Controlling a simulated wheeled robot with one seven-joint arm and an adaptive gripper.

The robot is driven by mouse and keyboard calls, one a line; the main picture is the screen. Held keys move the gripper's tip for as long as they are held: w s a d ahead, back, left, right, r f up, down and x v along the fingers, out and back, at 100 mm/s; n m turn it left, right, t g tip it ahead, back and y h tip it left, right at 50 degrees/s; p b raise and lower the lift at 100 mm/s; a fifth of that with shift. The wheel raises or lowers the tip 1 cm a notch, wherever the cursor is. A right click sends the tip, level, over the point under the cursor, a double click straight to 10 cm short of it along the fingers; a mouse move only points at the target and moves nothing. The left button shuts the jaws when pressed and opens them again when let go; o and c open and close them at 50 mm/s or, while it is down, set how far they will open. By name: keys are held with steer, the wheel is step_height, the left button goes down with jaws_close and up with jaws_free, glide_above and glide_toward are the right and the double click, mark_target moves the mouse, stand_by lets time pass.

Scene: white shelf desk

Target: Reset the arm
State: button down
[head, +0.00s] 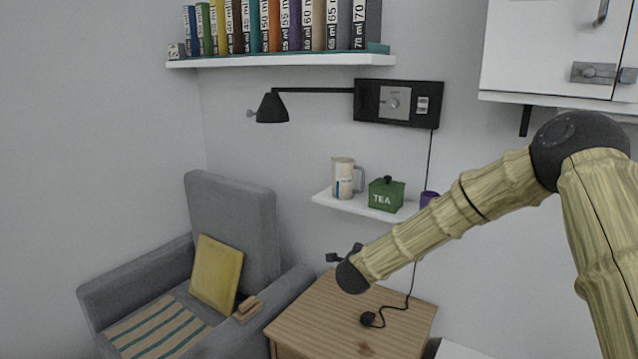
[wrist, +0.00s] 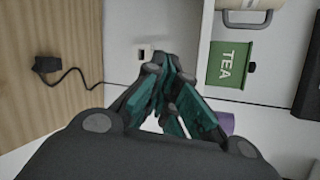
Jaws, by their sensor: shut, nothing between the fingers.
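My arm reaches in from the right in the head view, over the wooden table. My gripper is small and mostly hidden there behind the dark wrist joint, with a dark part (head: 343,255) showing past it. In the wrist view my gripper (wrist: 170,78) fills the lower middle, its teal-padded fingers shut with nothing between them. It points at the wall below the small shelf and touches nothing that I can see.
The wooden table (head: 320,312) bears a black plug and cord (head: 370,319). The small shelf (head: 345,204) holds a mug (head: 343,178), a green TEA box (head: 384,197) and a purple item (head: 428,198). A grey armchair (head: 232,222) stands left; a wall lamp (head: 272,107) hangs above.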

steer(key=s+f+n+g+y, duration=0.45)
steer(key=s+f+n, duration=0.85)
steer(key=s+f, duration=1.5)
steer(key=s+d+f+n+g, duration=0.3)
steer(key=s, duration=0.8)
steer(key=s+d+f+n+g+h, duration=0.1)
steer(key=s+d+f+n+g, duration=0.2)
steer(key=s, duration=0.9)
steer(key=s+d+f+n+g, duration=0.3)
steer(key=s+d+f+n, duration=0.1)
steer(key=s, duration=0.7)
steer(key=shift+s+f+n, duration=0.3)
steer(key=shift+s+n, duration=0.1)
steer(key=shift+n, duration=0.1)
